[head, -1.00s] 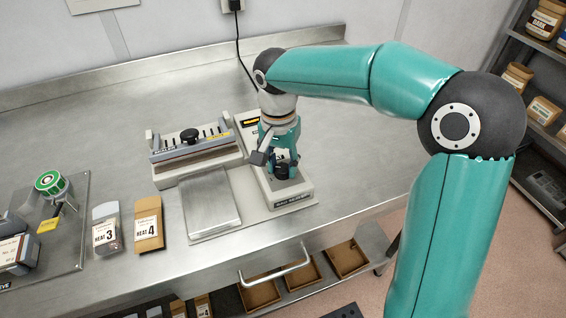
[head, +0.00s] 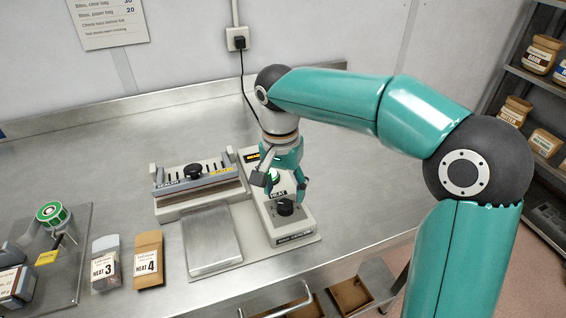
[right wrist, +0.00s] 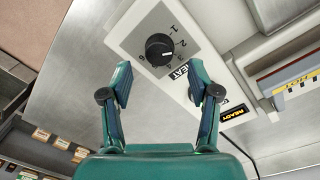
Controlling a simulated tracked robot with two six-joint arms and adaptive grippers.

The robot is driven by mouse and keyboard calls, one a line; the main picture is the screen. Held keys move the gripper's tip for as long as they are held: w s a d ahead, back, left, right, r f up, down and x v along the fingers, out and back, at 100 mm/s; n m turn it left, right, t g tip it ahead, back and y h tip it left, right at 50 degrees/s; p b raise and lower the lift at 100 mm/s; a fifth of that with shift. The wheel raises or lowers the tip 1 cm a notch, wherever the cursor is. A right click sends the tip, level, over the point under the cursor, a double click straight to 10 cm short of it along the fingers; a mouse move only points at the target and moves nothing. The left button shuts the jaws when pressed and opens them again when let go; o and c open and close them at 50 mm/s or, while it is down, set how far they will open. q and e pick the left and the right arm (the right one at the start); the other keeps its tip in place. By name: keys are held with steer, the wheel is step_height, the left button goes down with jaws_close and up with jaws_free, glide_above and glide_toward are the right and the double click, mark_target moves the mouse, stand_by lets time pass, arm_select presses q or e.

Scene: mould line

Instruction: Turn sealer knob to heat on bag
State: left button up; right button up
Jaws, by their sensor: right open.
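The sealer's black heat knob (head: 285,208) sits on the front of its pale control box (head: 262,212). The right wrist view shows the knob (right wrist: 159,49) on a grey numbered dial; I cannot surely tell which number its pointer marks. My right gripper (head: 284,190) is open just above and behind the knob. Its spread fingertips (right wrist: 160,78) show with the knob between and beyond them, apart from it. A clear bag marked HEAT 3 (head: 105,266) and a brown paper bag marked HEAT 4 (head: 149,262) stand left of the sealer. My left gripper is out of view.
The sealer's bar (head: 197,178) and flat metal plate (head: 212,238) lie left of the control box. A READY display (right wrist: 236,111) shows on the box. A tray (head: 75,270) with a green-topped device is at far left. The steel bench (head: 345,165) is clear to the right.

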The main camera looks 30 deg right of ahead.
mark_target(282, 202)
step_height(282, 202, up, 8)
steer(key=shift+w+a, duration=0.15)
stand_by(0.6)
